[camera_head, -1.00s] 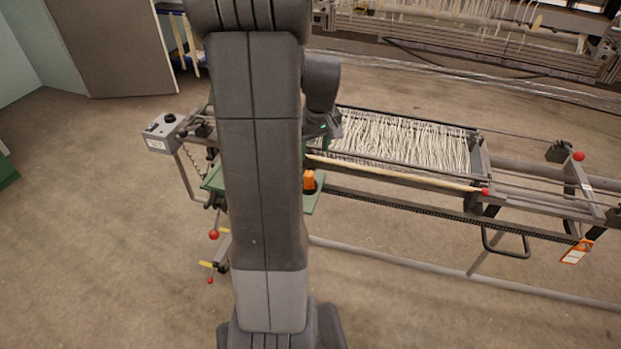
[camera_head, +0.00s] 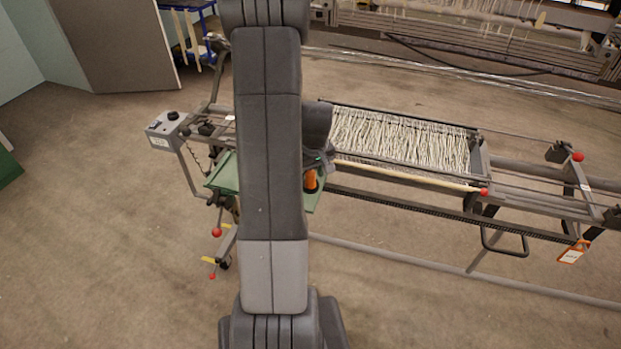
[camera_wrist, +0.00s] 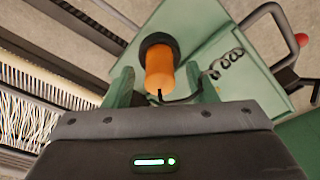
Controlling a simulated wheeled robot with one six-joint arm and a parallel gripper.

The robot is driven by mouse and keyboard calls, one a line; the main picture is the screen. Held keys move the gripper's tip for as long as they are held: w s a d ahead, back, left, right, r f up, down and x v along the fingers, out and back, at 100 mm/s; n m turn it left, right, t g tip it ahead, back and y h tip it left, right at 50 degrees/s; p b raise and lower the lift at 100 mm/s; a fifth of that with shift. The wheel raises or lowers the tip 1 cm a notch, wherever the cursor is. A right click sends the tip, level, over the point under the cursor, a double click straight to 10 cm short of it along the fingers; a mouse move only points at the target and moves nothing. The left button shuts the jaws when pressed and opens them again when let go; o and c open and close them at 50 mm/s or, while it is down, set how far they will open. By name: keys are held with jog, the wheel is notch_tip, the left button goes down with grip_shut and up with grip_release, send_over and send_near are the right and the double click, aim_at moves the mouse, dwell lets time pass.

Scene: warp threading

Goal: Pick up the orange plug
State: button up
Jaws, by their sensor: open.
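The orange plug (camera_wrist: 160,72) stands in a black round holder (camera_wrist: 157,41) on a green tray (camera_wrist: 195,25) in the wrist view. A thin black cord runs from its near end to a coil on the tray. My gripper (camera_wrist: 165,80) is open, with its green fingers on either side of the plug's near end; I cannot tell whether they touch it. In the head view the plug (camera_head: 310,180) shows just right of my arm, partly hidden, above the green tray (camera_head: 223,174). My gripper is mostly hidden there by my arm.
A frame with white warp threads (camera_head: 400,140) lies right of the tray. A pale rod with a red end knob (camera_head: 484,191) runs along its near side. A grey control box (camera_head: 165,130) stands at the left. Open floor lies in front.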

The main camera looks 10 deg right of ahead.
jog(key=c, duration=1.1)
jog(key=shift+o, duration=0.2)
jog(key=shift+r, duration=0.1)
notch_tip(320, 180, up, 10)
jog(key=shift+r+b, duration=0.15)
jog(key=shift+b, duration=0.4)
notch_tip(320, 180, up, 5)
jog(key=p, duration=0.3)
jog(key=shift+f, duration=0.2)
jog(key=shift+f, duration=0.1)
